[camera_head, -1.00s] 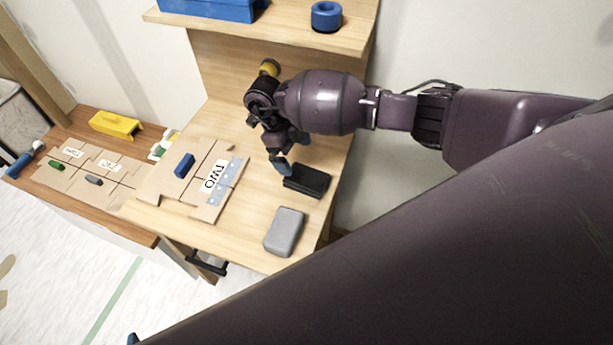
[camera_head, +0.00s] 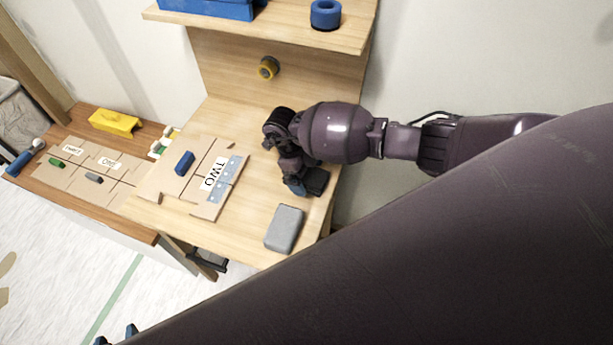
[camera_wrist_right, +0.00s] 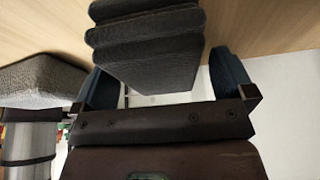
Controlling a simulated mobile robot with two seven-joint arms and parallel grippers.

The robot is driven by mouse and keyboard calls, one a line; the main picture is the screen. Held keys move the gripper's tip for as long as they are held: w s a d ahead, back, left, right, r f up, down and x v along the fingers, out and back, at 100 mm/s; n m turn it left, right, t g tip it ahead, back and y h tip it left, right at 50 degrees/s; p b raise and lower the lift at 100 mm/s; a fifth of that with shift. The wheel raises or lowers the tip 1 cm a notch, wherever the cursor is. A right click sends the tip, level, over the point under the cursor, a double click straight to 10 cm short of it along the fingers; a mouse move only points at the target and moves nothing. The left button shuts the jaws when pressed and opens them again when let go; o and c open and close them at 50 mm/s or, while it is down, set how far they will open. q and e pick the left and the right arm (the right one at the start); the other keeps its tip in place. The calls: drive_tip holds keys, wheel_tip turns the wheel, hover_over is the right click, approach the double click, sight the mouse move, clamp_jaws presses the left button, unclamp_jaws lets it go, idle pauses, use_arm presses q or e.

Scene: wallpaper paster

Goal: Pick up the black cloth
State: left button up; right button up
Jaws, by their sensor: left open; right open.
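The black cloth (camera_head: 316,182) is a dark folded bundle on the light wooden bench, partly hidden by my right gripper (camera_head: 305,190) in the head view. In the right wrist view, the folded cloth (camera_wrist_right: 150,48) lies between the two blue fingers of the open right gripper (camera_wrist_right: 162,85), with a gap showing at the right finger. I cannot tell whether the left finger touches it. The fingertips of my left gripper (camera_head: 116,335) show at the bottom edge of the head view, open and far from the cloth.
A grey block (camera_head: 284,228) lies close to the cloth, near the bench edge; it also shows in the right wrist view (camera_wrist_right: 35,82). Cardboard pieces (camera_head: 200,175) with a blue handle lie to the left. A shelf (camera_head: 270,28) stands above the bench's back.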

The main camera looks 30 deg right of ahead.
use_arm(q)
drive_tip(key=shift+s+f, duration=0.15)
drive_tip(key=shift+f, duration=0.05)
drive_tip(key=shift+s+f, duration=0.2)
use_arm(e)
drive_tip(key=shift+f, duration=0.2)
drive_tip(key=c, duration=1)
use_arm(q)
drive_tip(key=shift+w+r, duration=0.15)
drive_tip(key=shift+w, duration=0.15)
use_arm(e)
drive_tip(key=shift+o, duration=0.2)
use_arm(q)
drive_tip(key=shift+r, duration=0.15)
use_arm(e)
drive_tip(key=shift+r, duration=0.1)
